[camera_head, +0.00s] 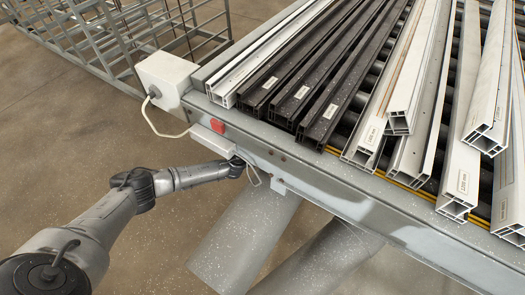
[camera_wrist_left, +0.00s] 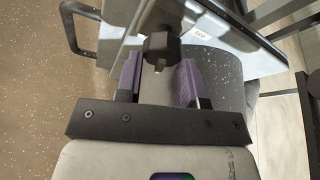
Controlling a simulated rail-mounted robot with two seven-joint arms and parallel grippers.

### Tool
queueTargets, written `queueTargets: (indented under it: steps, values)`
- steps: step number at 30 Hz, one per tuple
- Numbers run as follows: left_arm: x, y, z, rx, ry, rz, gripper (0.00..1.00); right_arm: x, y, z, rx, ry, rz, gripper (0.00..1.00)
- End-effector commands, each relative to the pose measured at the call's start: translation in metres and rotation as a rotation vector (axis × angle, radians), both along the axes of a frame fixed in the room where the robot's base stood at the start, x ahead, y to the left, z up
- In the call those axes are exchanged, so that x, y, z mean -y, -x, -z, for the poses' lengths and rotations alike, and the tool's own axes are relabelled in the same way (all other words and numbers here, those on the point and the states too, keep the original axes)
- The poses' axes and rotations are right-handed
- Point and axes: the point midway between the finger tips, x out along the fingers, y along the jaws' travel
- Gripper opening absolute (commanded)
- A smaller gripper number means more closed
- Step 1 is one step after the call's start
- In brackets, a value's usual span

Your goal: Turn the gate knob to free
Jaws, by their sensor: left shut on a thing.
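The gate knob (camera_wrist_left: 161,46) is dark and faceted, and it shows at the top middle of the left wrist view. My left gripper (camera_wrist_left: 158,72) has its purple-padded fingers on either side of the knob's lower part and is shut on it. In the head view my left gripper (camera_head: 240,166) is at the bench's front side, and the knob is hidden there. My right gripper is not in view.
A red button (camera_head: 217,125) and a white box (camera_head: 165,77) with a cable sit at the bench's left corner. Dark profiles (camera_head: 310,75) and several white profiles lie on the bench. A thin looped handle (camera_wrist_left: 72,30) is left of the knob.

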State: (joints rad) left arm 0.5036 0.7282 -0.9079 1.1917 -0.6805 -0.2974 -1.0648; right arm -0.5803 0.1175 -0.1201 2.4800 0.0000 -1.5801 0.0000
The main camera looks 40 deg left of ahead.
Motion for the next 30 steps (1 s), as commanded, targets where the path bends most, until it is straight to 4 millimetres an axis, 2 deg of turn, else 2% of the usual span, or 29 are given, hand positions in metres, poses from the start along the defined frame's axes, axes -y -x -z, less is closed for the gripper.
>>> queueTargets:
  steps: [1, 15, 30]
  values:
    - [-0.001, 0.0, 0.004, 0.006, 0.047, -0.001, 0.12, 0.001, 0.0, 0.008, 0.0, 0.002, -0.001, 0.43]
    - [0.001, 0.0, 0.004, 0.059, 0.493, -0.001, 0.12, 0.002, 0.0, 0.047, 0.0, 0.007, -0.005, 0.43]
    - [0.001, 0.0, 0.001, 0.111, 0.949, -0.001, 0.12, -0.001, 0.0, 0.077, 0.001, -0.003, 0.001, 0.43]
